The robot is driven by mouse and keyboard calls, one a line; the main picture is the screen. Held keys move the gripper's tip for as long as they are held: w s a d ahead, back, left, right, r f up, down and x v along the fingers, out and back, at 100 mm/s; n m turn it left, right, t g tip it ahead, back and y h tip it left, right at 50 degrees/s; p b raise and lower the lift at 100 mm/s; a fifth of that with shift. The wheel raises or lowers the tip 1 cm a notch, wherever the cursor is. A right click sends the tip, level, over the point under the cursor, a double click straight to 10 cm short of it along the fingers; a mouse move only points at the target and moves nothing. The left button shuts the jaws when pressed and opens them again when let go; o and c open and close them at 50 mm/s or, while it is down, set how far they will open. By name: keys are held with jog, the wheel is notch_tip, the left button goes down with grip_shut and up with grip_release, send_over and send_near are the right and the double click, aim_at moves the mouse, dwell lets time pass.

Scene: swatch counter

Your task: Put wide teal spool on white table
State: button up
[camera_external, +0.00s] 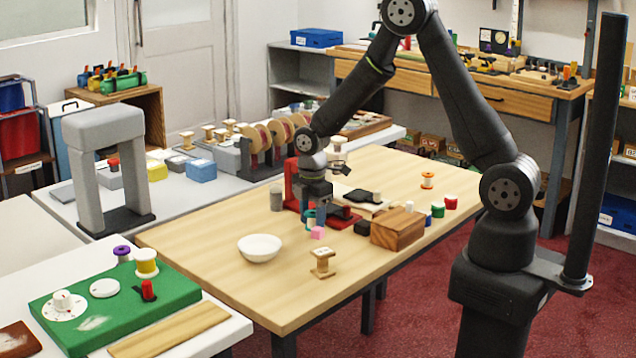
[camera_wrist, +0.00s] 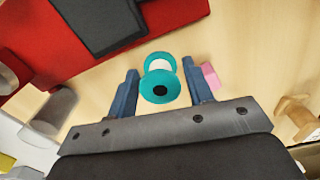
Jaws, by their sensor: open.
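The wide teal spool (camera_wrist: 160,86) shows between the two fingers of my gripper (camera_wrist: 161,80) in the wrist view, with a gap on each side. In the external view the spool (camera_external: 310,222) stands on the wooden table, partly hidden by my gripper (camera_external: 317,208). My gripper is open and low over the spool, pointing down. A white table (camera_external: 28,268) is at the lower left of the external view, with a green board on it.
A pink cube (camera_external: 317,233) is close beside my gripper. A red stand (camera_external: 345,216) is just behind it. A white bowl (camera_external: 260,248), a wooden spool (camera_external: 322,263) and a wooden block (camera_external: 398,230) are near. The green board (camera_external: 110,310) holds spools and discs.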

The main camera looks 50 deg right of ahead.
jog(key=c, duration=0.8)
jog(key=shift+r, duration=0.1)
jog(key=shift+r, duration=0.5)
jog(key=r, duration=0.2)
jog(key=d+r, duration=0.1)
jog(key=shift+s+r, duration=0.15)
jog(key=shift+r, duration=0.2)
jog(key=s+d+r, duration=0.4)
jog(key=d+r, duration=0.2)
jog(key=d, duration=0.4)
jog(key=w+a+r+m, duration=0.2)
jog(key=w+a+m, duration=0.6)
jog(key=w+a, duration=0.45)
jog(key=w+d+r+m, duration=0.1)
jog(key=w+d+m, duration=0.1)
jog(key=w+d, duration=0.1)
jog(key=w+d+r+m, duration=0.1)
jog(key=w+d+m, duration=0.2)
jog(key=w+d, duration=0.1)
jog(key=w+d+r+m, duration=0.1)
jog(key=w+d+m, duration=0.2)
jog(key=w+d, duration=0.1)
jog(key=shift+d+r, duration=0.15)
jog(key=shift+d, duration=0.1)
